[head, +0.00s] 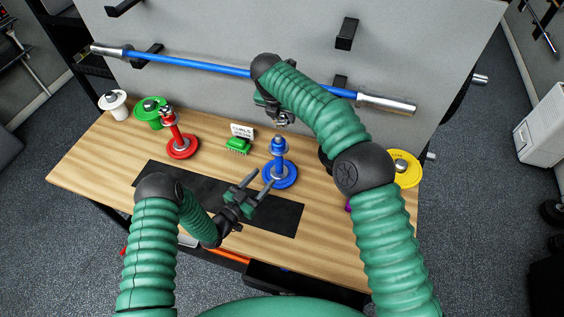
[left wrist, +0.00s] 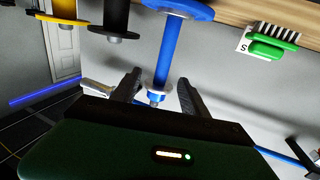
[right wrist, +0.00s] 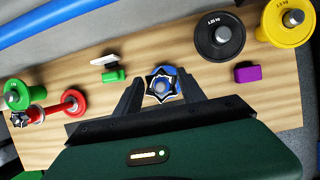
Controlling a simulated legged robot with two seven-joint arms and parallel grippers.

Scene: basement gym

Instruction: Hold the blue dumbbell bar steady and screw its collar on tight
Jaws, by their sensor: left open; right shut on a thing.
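The blue dumbbell bar (head: 279,160) stands upright on its blue plate at the black mat's back edge. My left gripper (head: 258,185) is open low in front of it, and in the left wrist view the bar (left wrist: 163,65) shows between the spread fingers, untouched as far as I can see. My right gripper (head: 281,124) hangs just above the bar's top. In the right wrist view it is shut on the star-shaped collar (right wrist: 161,86), with blue showing beneath. I cannot tell whether the collar touches the bar's end.
A red dumbbell (head: 181,141) and green plate (head: 150,111) stand left. A green brush (head: 238,146) and small sign (head: 242,131) stand behind. A yellow plate (head: 403,168) is right; a black plate (right wrist: 220,37) and purple block (right wrist: 247,73) show in the right wrist view.

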